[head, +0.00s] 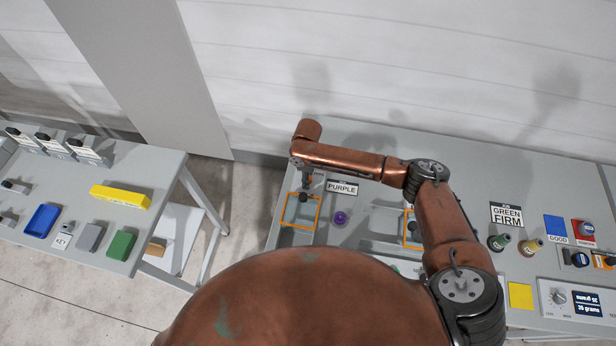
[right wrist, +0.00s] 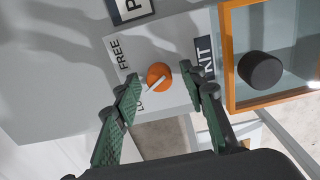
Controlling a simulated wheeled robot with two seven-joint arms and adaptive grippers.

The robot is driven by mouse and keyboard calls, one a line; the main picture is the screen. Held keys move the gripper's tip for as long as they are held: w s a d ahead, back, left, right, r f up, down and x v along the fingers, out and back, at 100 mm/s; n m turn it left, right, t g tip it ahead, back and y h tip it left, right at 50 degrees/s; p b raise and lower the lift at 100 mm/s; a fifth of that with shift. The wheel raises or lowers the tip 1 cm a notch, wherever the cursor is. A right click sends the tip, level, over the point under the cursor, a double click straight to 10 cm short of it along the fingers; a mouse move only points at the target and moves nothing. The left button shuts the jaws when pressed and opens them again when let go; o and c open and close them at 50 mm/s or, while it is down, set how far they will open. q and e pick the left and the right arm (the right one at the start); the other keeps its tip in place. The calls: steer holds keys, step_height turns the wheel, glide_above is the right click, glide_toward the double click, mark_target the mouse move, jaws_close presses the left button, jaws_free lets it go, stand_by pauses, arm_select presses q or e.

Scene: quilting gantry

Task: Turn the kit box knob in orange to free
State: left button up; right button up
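The orange knob (right wrist: 159,76) shows in the right wrist view on a grey plate (right wrist: 118,45). Its white pointer slants down-left toward a partly hidden label starting "LO"; the "FREE" label (right wrist: 118,52) is up-left of it. My right gripper (right wrist: 160,77) is open, a green finger on either side of the knob, with visible gaps. In the head view my right gripper (head: 306,182) is over the far left of the bench, and the knob cannot be made out there. The kit box (right wrist: 229,60) has an orange frame and a black round handle (right wrist: 260,70). My left gripper is not in view.
A "PURPLE" sign (head: 342,188) and a purple piece (head: 340,218) are right of the kit box. A second orange frame (head: 411,229) lies partly behind my arm. A side table (head: 150,170) with a yellow block (head: 120,196) stands left, across a floor gap.

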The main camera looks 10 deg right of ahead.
steer(key=shift+c, duration=0.6)
jaws_close()
steer(key=shift+s+r+m+p, duration=0.15)
steer(key=shift+m+p, duration=0.15)
steer(key=shift+p, duration=0.4)
steer(key=m+p, duration=0.7)
steer(key=p, duration=0.2)
steer(key=shift+r, duration=0.1)
steer(key=shift+w+d+m+p, duration=0.1)
steer(key=shift+w+m+p, duration=0.1)
steer(key=shift+m+p, duration=1.75)
steer(key=shift+f+m, duration=0.2)
steer(key=shift+m, duration=0.15)
